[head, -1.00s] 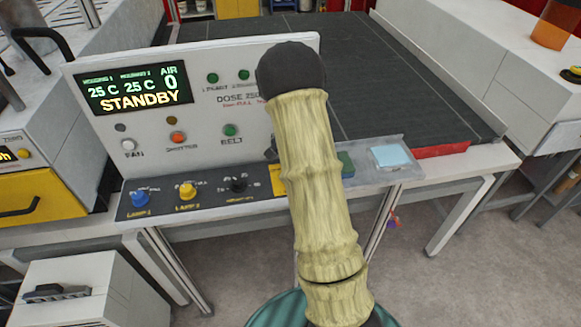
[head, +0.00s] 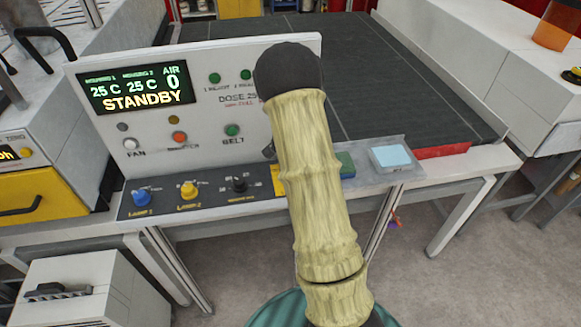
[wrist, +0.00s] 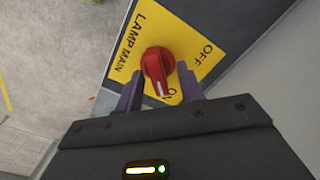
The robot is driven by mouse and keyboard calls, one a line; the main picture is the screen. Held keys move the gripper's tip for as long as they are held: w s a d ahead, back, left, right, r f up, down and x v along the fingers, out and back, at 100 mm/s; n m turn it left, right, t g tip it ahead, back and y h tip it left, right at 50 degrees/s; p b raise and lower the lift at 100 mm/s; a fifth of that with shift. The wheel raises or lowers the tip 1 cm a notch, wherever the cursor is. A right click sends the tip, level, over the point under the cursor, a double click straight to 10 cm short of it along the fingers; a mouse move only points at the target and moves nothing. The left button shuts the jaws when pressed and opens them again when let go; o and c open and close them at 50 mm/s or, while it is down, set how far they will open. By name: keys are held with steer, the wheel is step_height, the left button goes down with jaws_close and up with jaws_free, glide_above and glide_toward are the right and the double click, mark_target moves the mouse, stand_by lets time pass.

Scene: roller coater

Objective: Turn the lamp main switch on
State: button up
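The lamp main switch is a red rotary knob (wrist: 157,68) on a yellow plate (wrist: 203,47) marked LAMP MAIN and OFF, with a partly covered label that looks like ON. The knob's white line is at its lower end, towards the partly covered label. My gripper (wrist: 160,88) has its two dark fingers on either side of the knob. They look spread, with small gaps beside the handle; contact is not clear. In the head view a strip of the yellow plate (head: 278,180) shows beside my arm, which hides the knob and my gripper.
The control panel's display (head: 138,88) reads STANDBY. A blue knob (head: 141,198), a yellow knob (head: 188,190) and a black knob (head: 239,184) line the ledge left of my arm. A pale blue pad (head: 391,156) lies on the right. The dark conveyor belt (head: 400,90) is behind.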

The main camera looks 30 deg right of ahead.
steer(key=shift+d, duration=0.1)
steer(key=shift+w+r, duration=0.1)
steer(key=shift+r, duration=0.15)
step_height(320, 180, up, 17)
steer(key=b, duration=0.3)
steer(key=shift+f, duration=0.15)
stand_by(0.3)
steer(key=s+a+f+n+t, duration=0.1)
steer(key=s+a+f+n, duration=0.4)
steer(key=s+a, duration=0.3)
steer(key=s+a+f+n+t, duration=0.1)
steer(key=s+a+f+n, duration=0.3)
steer(key=s+a+n, duration=0.3)
steer(key=s, duration=0.4)
steer(key=shift+s+a+f+t, duration=0.3)
steer(key=shift+a+f, duration=0.05)
stand_by(1.2)
